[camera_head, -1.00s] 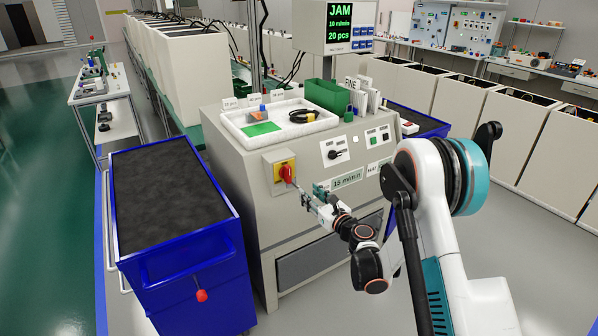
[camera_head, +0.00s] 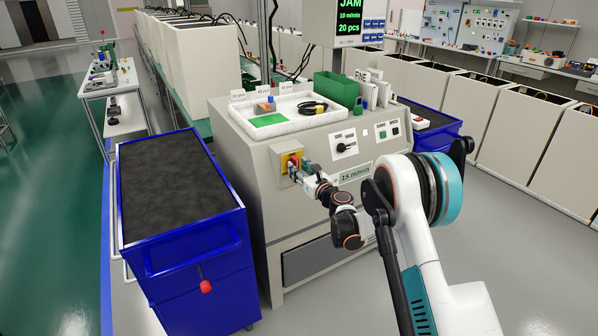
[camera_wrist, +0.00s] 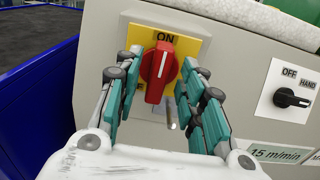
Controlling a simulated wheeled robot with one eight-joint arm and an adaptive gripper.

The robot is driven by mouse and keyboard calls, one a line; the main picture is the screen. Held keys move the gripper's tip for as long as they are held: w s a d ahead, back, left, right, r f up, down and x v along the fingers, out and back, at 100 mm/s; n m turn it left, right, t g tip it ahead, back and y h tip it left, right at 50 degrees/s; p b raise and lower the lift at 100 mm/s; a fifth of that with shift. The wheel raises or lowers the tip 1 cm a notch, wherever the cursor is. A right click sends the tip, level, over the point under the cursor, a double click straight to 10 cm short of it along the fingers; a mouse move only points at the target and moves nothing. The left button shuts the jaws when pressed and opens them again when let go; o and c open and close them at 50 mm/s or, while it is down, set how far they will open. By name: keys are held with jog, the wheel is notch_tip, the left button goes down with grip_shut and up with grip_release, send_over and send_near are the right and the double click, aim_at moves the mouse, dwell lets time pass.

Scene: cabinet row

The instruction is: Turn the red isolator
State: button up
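The red isolator (camera_wrist: 157,72) is a rotary handle on a yellow plate (camera_wrist: 188,46) marked ON, on the front of the grey cabinet (camera_head: 262,205). Its handle stands about upright, with a white line pointing up to ON. In the head view the isolator (camera_head: 292,161) is partly hidden by my gripper (camera_head: 300,165). In the wrist view my gripper (camera_wrist: 157,98) is open, with one teal-padded finger on each side of the handle. Gaps show between the pads and the handle. A metal piece hangs just below right of the handle.
A black OFF/HAND selector (camera_wrist: 291,98) sits to the right on the same panel, above a "15 m/min" label (camera_wrist: 275,152). A blue cart (camera_head: 190,240) stands close on the left. A white tray (camera_head: 290,122) lies on the cabinet top.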

jog(key=shift+w+a, duration=0.2)
jog(key=shift+w, duration=0.05)
grip_shut()
jog(key=shift+n, duration=0.3)
jog(key=shift+s+a+f+n+b, duration=0.1)
jog(key=shift+n+b, duration=0.2)
jog(key=shift+n, duration=2.55)
jog(key=shift+s+a+f+n+b, duration=0.15)
jog(key=shift+n+b, duration=0.2)
jog(key=shift+n, duration=2.55)
jog(key=shift+a+f+n+b, duration=0.1)
jog(key=shift+n+b, duration=0.2)
jog(key=shift+n, duration=2.55)
